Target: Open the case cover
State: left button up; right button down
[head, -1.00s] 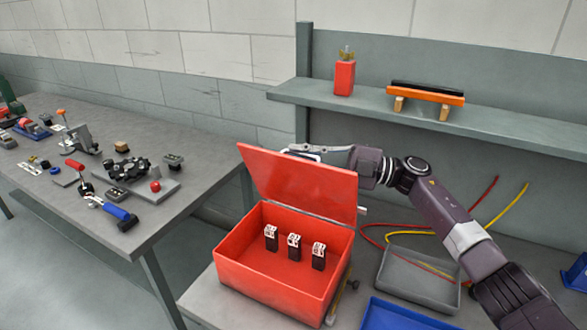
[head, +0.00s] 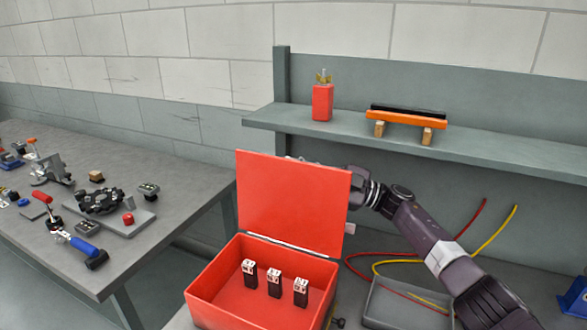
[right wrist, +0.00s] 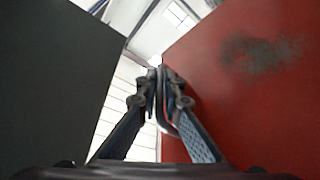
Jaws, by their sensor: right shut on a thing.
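The red case (head: 262,290) stands at the bottom middle of the head view, with several black-and-white items (head: 274,283) upright inside. Its red cover (head: 292,203) is raised on the back edge and stands roughly upright. My right arm comes in from the right, and its gripper is behind the cover, mostly hidden, with a sliver at the top edge. In the right wrist view the right gripper's fingers (right wrist: 160,98) are close together beside the red cover (right wrist: 250,85); the exact contact is hard to see. My left gripper is not in view.
A shelf (head: 330,133) behind the case carries a red container (head: 322,102) and an orange-and-black piece (head: 408,117) on wooden blocks. A grey tray (head: 405,307) and red and yellow cables lie at right. A cluttered table (head: 165,200) stands at left.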

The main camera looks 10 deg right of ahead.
jog(key=c, duration=2.4)
grip_release()
jog(key=shift+d, duration=0.1)
jog(key=v, duration=1.2)
